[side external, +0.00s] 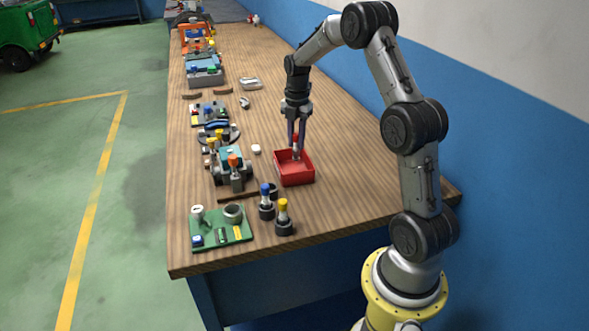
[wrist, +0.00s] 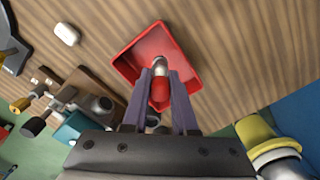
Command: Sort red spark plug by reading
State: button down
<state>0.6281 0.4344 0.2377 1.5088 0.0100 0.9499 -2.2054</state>
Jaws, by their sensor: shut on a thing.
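My gripper (side external: 297,140) is above a small red open tray (side external: 303,180) on the wooden bench. It is shut on a red spark plug (side external: 295,141), which hangs roughly upright with its metal end down over or inside the tray. In the wrist view the red plug (wrist: 160,90) is between the two purple fingers, with the red tray (wrist: 183,68) behind it. Whether the plug's tip touches the tray floor cannot be told. A green board (side external: 232,232) with a round grey cup (side external: 233,213) and a small yellow-marked block (side external: 238,234) lies at the near left.
A blue-topped plug (side external: 266,200) and a yellow-topped plug (side external: 284,215) stand in dark holders in front of the tray. A small white object (side external: 256,149) lies nearby. The bench right of the tray is clear.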

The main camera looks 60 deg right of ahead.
jog(key=shift+f, duration=0.6)
jog(key=c, duration=0.6)
grip_release()
jog(key=shift+r, duration=0.1)
notch_tip(320, 180, up, 14)
jog(key=shift+s+f, duration=0.1)
jog(key=shift+f, duration=0.05)
